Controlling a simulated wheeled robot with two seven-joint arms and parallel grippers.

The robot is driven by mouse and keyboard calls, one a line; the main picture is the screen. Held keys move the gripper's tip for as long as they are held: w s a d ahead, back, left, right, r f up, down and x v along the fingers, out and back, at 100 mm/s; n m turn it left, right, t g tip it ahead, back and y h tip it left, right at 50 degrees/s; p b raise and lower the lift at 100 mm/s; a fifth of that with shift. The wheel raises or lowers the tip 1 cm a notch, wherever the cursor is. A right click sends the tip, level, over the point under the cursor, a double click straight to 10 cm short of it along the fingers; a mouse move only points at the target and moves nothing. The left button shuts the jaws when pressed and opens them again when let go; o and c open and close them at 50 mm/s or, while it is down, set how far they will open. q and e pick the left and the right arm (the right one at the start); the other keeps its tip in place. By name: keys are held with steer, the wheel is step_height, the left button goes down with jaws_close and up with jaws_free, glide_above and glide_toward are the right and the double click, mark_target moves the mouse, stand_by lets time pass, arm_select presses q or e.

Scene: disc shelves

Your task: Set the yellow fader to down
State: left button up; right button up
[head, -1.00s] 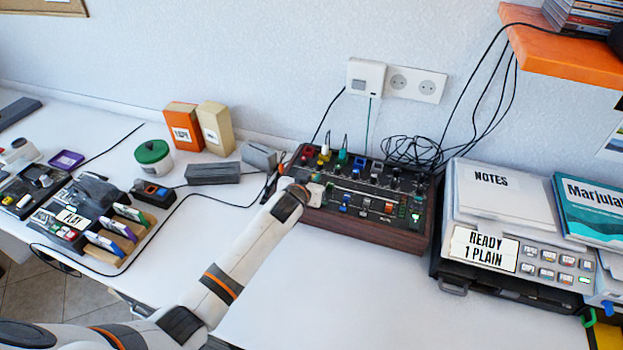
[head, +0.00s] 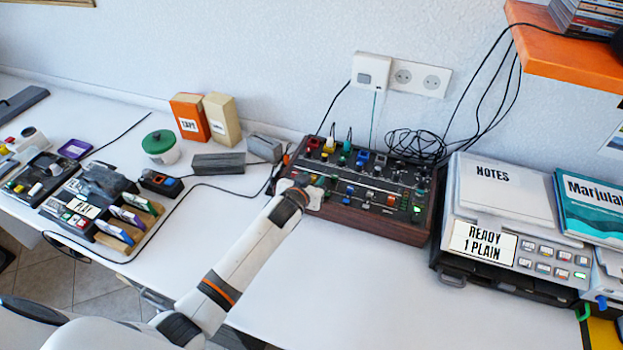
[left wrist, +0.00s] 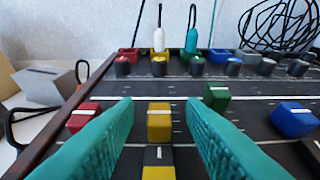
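The mixer (head: 400,228) is a dark panel in a wooden case on the table, with knobs along its back and coloured faders. In the left wrist view the yellow fader (left wrist: 159,122) stands in the middle of the picture, between my two teal fingers. My left gripper (left wrist: 160,125) is open around it, with a gap on both sides. A red fader (left wrist: 84,118) is left of the fingers; a green fader (left wrist: 216,97) and a blue fader (left wrist: 293,120) are to the right. In the head view my left gripper (head: 312,197) covers the yellow fader. My right gripper is not in view.
A grey block (head: 218,163) and a coiled black cable (head: 417,146) lie close to the mixer. The READY machine (head: 450,262) with a NOTES pad (head: 492,173) stands to its right. The table in front of the mixer is clear.

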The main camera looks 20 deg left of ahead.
arm_select(q)
steer(key=v, duration=1.2)
stand_by(0.6)
